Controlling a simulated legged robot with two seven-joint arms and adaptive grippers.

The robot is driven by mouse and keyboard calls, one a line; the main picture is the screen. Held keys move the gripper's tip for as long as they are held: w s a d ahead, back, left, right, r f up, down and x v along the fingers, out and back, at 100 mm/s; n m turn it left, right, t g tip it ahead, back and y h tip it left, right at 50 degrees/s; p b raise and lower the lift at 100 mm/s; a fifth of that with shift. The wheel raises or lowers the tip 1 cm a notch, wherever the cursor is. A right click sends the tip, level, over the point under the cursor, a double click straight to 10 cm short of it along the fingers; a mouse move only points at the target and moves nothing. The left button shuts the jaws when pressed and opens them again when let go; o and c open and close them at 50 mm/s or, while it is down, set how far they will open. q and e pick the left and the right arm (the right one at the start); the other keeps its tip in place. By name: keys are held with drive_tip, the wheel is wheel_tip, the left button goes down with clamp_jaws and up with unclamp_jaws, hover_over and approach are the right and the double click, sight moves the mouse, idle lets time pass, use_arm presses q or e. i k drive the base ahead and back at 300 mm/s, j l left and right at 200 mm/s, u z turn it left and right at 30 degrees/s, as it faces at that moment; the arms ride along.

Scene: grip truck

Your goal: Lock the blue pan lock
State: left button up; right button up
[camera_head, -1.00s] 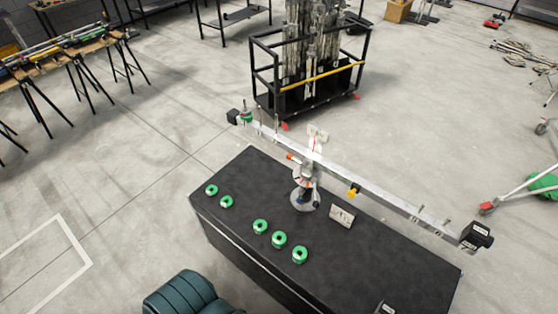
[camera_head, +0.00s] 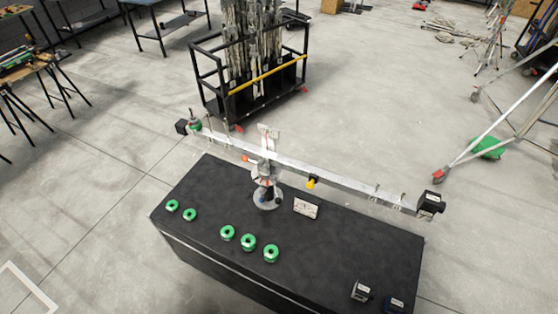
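A long silver beam (camera_head: 345,184) rests across a grey pivot head (camera_head: 265,175) on a round base (camera_head: 267,200). The base stands on the black-topped bench (camera_head: 330,245). An orange-red knob (camera_head: 246,158) sticks out at the left of the head, and a yellow knob (camera_head: 312,181) sits on the beam to its right. I cannot make out a blue pan lock; the parts on the head are too small to tell apart. Neither of my grippers is in view.
Several green rings (camera_head: 248,243) lie on the bench's left part. A small white-faced card (camera_head: 306,207) stands near the base. Black blocks (camera_head: 361,291) sit at the front right. A black wheeled cart (camera_head: 250,85) stands behind.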

sight(263, 192)
drive_tip(key=j+z, duration=0.35)
drive_tip(key=k+j+z, duration=0.15)
drive_tip(key=j+z, duration=0.15)
drive_tip(key=k+j+z, duration=0.15)
drive_tip(key=j+z, duration=0.2)
drive_tip(key=k+j+z, duration=0.15)
drive_tip(key=z, duration=0.15)
